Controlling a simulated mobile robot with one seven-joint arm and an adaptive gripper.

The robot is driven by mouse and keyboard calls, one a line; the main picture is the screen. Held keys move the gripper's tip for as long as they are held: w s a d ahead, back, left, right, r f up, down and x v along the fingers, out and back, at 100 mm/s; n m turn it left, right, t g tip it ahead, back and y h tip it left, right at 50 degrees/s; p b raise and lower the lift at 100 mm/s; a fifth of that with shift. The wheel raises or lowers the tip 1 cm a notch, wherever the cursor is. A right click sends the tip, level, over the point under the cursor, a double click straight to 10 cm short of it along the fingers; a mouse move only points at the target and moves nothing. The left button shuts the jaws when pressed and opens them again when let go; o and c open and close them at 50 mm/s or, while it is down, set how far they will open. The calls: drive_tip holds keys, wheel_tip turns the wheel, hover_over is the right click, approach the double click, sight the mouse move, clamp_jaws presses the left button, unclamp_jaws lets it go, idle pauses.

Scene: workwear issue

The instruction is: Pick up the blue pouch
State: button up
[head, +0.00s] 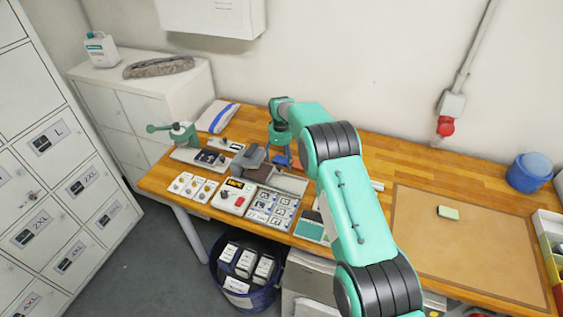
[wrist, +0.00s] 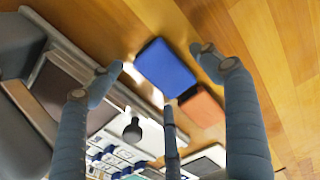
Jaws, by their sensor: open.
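The blue pouch (wrist: 165,67) lies on the wooden bench in the wrist view, a flat rounded block. A small blue patch of it (head: 283,162) shows under my gripper in the head view. My gripper (wrist: 158,76) is open and empty, pointing down. In the wrist view its fingertips are on either side of the blue pouch, and a further finger shows lower, between them. I cannot tell whether any finger touches the pouch.
An orange block (wrist: 202,107) lies close beside the pouch. A grey device (head: 250,158), several trays and button panels crowd the bench to the left. A brown mat (head: 470,250) with a small pale green block (head: 448,212) lies to the right, mostly clear.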

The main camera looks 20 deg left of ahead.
sight(281, 161)
idle(0.5)
drive_tip(key=c, duration=1.3)
drive_tip(key=shift+o, duration=0.2)
wheel_tip(281, 161, up, 10)
